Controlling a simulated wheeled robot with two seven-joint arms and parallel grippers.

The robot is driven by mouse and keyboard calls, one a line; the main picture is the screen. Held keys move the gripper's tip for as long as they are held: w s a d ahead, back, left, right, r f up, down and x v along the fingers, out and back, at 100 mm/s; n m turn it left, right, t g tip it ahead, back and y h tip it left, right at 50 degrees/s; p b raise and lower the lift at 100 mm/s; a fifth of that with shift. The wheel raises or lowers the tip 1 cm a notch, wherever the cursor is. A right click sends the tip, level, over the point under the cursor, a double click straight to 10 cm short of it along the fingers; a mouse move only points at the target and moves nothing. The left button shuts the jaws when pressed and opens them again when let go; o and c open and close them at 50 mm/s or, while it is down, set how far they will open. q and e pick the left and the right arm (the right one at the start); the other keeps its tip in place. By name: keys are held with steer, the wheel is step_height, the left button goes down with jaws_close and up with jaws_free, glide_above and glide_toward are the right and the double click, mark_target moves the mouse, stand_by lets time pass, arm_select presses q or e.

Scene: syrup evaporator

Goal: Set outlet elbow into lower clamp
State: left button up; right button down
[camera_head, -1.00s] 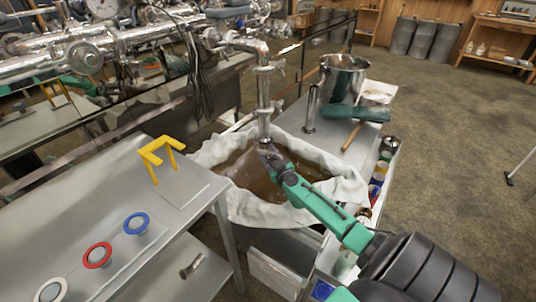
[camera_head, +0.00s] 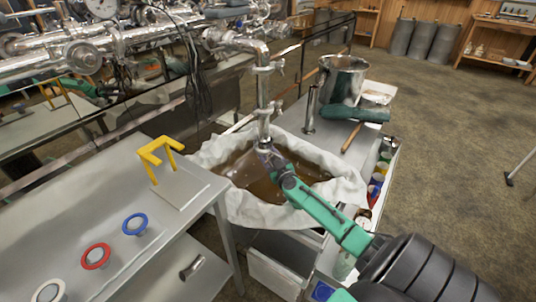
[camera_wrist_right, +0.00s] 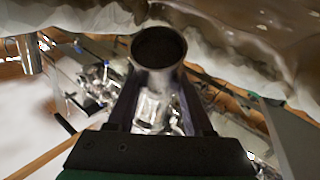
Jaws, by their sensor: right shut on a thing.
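A shiny steel pipe (camera_head: 263,90) hangs down from the evaporator piping, with a clamp (camera_head: 272,107) on its lower part. My right gripper (camera_head: 268,153) is at the pipe's lower end, above the cloth-lined tub (camera_head: 345,185) of brown syrup. In the right wrist view, my right gripper (camera_wrist_right: 158,85) is shut on the outlet elbow (camera_wrist_right: 158,50), whose flared round open end faces the camera. The fingers flank its metal body. In the head view the elbow (camera_head: 264,144) sits in line under the pipe; whether it is seated in the clamp cannot be told. My left gripper is not in view.
A steel table at left holds a yellow bracket (camera_head: 160,158) and blue (camera_head: 135,224), red (camera_head: 96,256) and white ring gaskets. Open floor lies at right.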

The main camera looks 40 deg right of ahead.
steer(key=shift+w, duration=0.45)
stand_by(0.8)
steer(key=shift+c, duration=0.3)
jaws_free()
steer(key=shift+a, duration=0.1)
